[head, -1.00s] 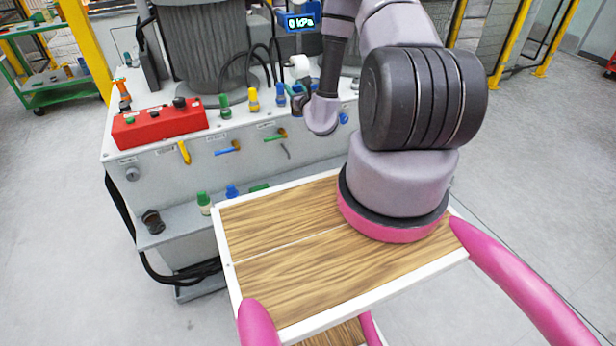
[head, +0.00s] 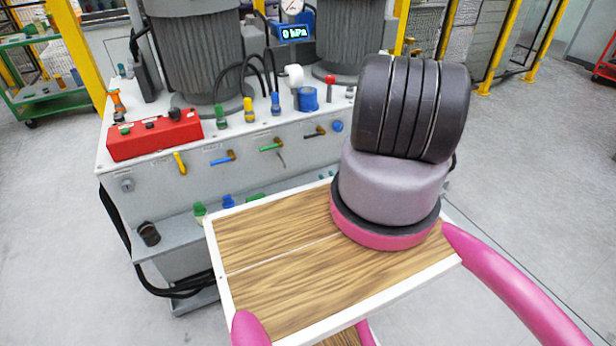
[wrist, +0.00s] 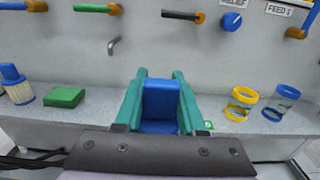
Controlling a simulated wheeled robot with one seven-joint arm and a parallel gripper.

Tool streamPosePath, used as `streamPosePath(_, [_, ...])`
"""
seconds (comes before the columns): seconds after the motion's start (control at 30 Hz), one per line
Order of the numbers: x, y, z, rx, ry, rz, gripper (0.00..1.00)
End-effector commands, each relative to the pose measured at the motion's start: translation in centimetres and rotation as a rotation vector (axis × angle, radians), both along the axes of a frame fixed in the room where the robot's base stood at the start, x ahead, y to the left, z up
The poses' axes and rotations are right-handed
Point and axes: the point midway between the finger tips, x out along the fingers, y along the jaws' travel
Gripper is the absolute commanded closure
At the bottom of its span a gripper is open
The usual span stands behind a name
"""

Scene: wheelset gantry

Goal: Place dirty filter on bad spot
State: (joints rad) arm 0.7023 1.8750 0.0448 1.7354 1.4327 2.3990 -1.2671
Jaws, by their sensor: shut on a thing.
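In the wrist view my gripper (wrist: 160,88) has its two teal fingers closed on a blue thing (wrist: 160,105), which I take to be the filter. Only its blue faces show; its lower part is hidden behind the wrist plate, so I cannot see dirt or whether it touches the shelf. A green block (wrist: 64,97) lies on the grey shelf to the left. A filter with a blue cap and pale ribbed body (wrist: 16,85) stands further left. I cannot pick out a marked bad spot. My gripper is not visible in the head view.
Right of the gripper, a yellow-ringed clear cup (wrist: 240,103) and a blue-ringed one (wrist: 280,103) stand on the shelf. Valve handles (wrist: 97,8) jut from the panel above. In the head view, a red control box (head: 153,135) sits on the machine top.

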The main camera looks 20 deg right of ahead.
Motion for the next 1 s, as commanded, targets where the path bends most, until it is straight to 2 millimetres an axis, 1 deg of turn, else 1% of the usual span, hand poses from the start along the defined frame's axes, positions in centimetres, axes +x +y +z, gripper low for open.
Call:
streamPosePath(0.03, [1.4,0.3,0.2,-0.004,-0.006,0.008,1.0])
streamPosePath(0.4, [11.4,0.5,0.2,-0.005,-0.006,0.004,1.0])
streamPosePath(0.5, [13.8,0.6,0.2,-0.003,-0.006,0.004,1.0])
streamPosePath(0.7, [17.9,0.7,0.2,-0.002,-0.006,0.002,1.0])
streamPosePath(0.73, [18.5,0.7,0.3,-0.002,-0.005,0.002,1.0])
streamPosePath(0.8, [18.0,0.7,-1.4,0.0,0.0,0.0,1.0])
streamPosePath(0.83, [18.0,0.7,-1.8,0.0,0.0,0.001,1.0])
streamPosePath(1.0, [18.1,0.7,-3.3,-0.001,-0.002,0.001,1.0])
